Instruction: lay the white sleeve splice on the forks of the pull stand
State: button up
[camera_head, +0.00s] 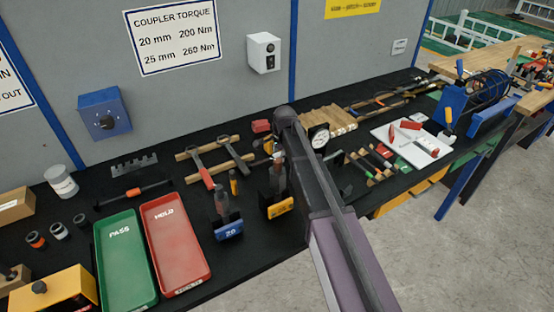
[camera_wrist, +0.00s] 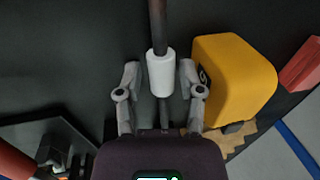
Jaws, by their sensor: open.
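In the wrist view the white sleeve splice (camera_wrist: 160,78) sits around a dark bar (camera_wrist: 158,25) that runs from the top of the picture down past the sleeve. My gripper (camera_wrist: 159,71) is open, with one finger on each side of the sleeve. Dark gaps show between the fingers and the sleeve, so it is not clamped. In the head view my arm covers the middle of the bench, and I cannot make out the gripper or this sleeve. I cannot tell the pull stand and its forks for sure in either view.
A yellow block (camera_wrist: 235,75) stands close to the right finger, with a red piece (camera_wrist: 302,65) beyond it. On the black bench are a green tray (camera_head: 125,262), a red tray (camera_head: 176,245), a blue holder (camera_head: 229,230) and a yellow holder (camera_head: 280,209). The wall stands behind.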

aim_at(279, 153)
dwell(0.6)
grip_shut()
jog(key=shift+r, duration=0.15)
notch_tip(279, 153, up, 10)
jog(key=p, duration=1)
jog(key=shift+f, duration=0.2)
dwell(0.5)
